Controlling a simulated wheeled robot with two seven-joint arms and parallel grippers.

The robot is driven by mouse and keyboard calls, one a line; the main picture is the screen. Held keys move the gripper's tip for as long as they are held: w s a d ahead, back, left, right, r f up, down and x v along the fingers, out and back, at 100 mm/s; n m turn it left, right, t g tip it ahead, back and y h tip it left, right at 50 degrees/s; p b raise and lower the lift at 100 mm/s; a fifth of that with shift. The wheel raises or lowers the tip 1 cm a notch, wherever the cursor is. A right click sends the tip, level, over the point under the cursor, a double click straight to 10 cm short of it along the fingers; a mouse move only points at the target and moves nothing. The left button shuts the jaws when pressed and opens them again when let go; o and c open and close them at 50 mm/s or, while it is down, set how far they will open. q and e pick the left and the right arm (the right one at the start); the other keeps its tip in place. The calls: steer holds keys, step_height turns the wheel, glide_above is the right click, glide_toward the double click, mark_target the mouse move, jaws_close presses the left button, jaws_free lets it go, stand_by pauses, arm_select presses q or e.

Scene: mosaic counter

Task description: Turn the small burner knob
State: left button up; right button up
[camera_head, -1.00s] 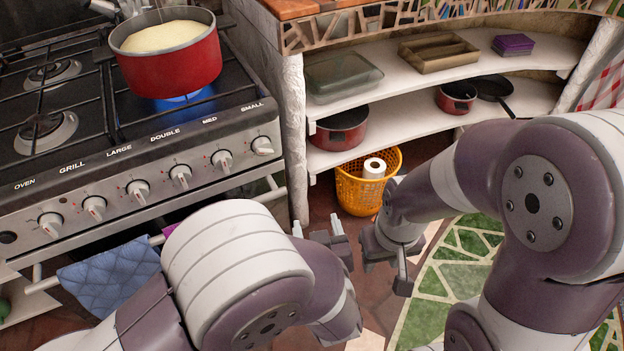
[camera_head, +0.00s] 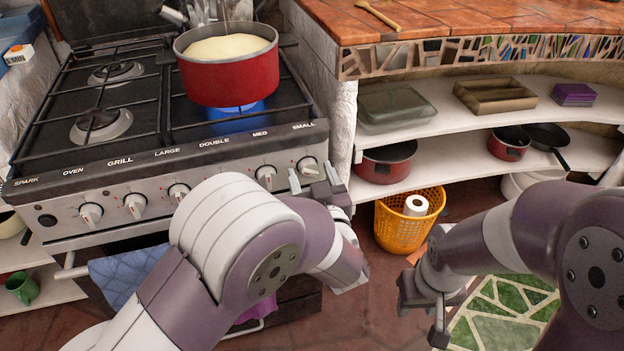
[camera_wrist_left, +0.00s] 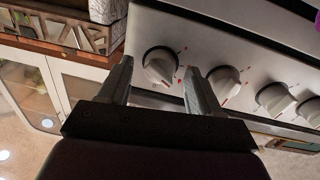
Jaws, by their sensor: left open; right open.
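The small burner knob (camera_head: 308,165) is the rightmost of the row on the stove front, below the "SMALL" label. In the left wrist view the small burner knob (camera_wrist_left: 160,65) shows at the end of the row. My left gripper (camera_head: 311,176) is open just in front of it, with nothing between its fingers. In the wrist view the left gripper's fingers (camera_wrist_left: 158,80) point at the panel, with the small knob between and beyond the tips and the neighbouring knob (camera_wrist_left: 225,82) close to the other finger. My right gripper (camera_head: 421,322) is open and empty, low at the right.
A red pot (camera_head: 228,70) with pale contents stands on the stove over a blue flame. A blue towel (camera_head: 120,270) hangs on the oven rail. An orange basket (camera_head: 405,225) with a paper roll stands right of the stove. Shelves with pans fill the right.

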arm_select(q)
steer(key=c, duration=1)
steer(key=shift+c, duration=0.2)
